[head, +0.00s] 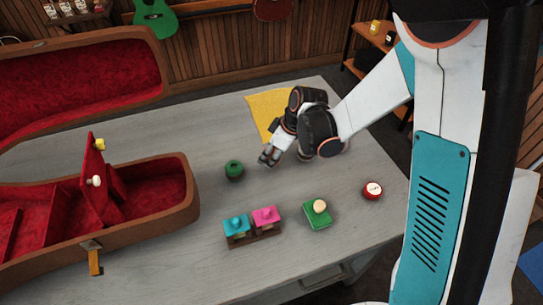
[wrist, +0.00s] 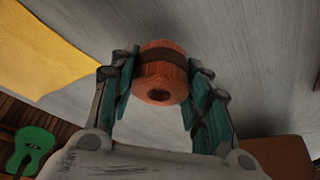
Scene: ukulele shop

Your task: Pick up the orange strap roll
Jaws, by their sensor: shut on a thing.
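The orange strap roll (wrist: 161,75) is a short cylinder with a dark band and a hole in its end. In the wrist view it sits between the teal-padded fingers of my gripper (wrist: 158,82), which is shut on it. In the head view my gripper (head: 268,157) is over the grey table, between the yellow cloth and a green roll. The orange roll is hidden or too small to make out there. I cannot tell whether it touches the table.
A green roll (head: 234,170) stands just left of my gripper. A yellow cloth (head: 262,104) lies behind. Teal and pink pieces on a wooden holder (head: 254,238), a green box (head: 317,222) and a red tin (head: 372,190) stand in front. An open red-lined case (head: 179,202) is at left.

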